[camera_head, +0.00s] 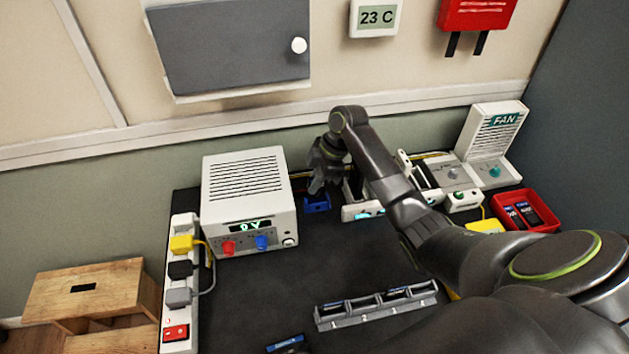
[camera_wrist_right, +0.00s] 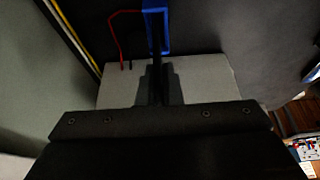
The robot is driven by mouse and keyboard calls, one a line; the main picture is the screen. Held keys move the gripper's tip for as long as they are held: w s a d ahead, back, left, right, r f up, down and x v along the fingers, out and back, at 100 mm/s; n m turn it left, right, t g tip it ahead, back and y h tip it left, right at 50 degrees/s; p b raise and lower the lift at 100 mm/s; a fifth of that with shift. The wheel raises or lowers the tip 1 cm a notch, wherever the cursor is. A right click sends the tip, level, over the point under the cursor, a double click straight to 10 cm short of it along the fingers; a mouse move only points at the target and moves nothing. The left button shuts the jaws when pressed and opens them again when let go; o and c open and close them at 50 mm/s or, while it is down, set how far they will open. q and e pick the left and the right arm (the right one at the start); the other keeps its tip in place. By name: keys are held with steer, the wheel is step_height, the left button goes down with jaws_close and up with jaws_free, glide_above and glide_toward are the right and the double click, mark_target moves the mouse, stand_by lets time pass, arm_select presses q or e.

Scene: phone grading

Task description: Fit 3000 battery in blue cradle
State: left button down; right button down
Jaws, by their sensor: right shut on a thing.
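The blue cradle (camera_head: 317,206) sits on the dark mat just right of the white power supply; it also shows at the top of the right wrist view (camera_wrist_right: 166,35). My right gripper (camera_head: 318,188) is pointed down directly over the cradle. In the right wrist view its fingers (camera_wrist_right: 159,80) are close together on a thin dark piece (camera_wrist_right: 156,42), seen edge-on against the cradle. This looks like the battery, but its label is hidden. I cannot tell whether it is seated in the cradle or just above it. My left gripper is not in view.
The white power supply (camera_head: 250,205) stands close left of the cradle, with a white device (camera_head: 358,208) close right. A grey slotted rack (camera_head: 376,310) holds dark batteries. A red tray (camera_head: 545,222) at right holds more. A power strip (camera_head: 179,310) lines the left edge. Mid-mat is clear.

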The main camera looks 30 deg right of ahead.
mark_target(310, 199)
steer(key=shift+f+b, duration=0.65)
steer(key=shift+f, duration=0.8)
steer(key=shift+f, duration=0.2)
steer(key=c, duration=1.5)
jaws_free()
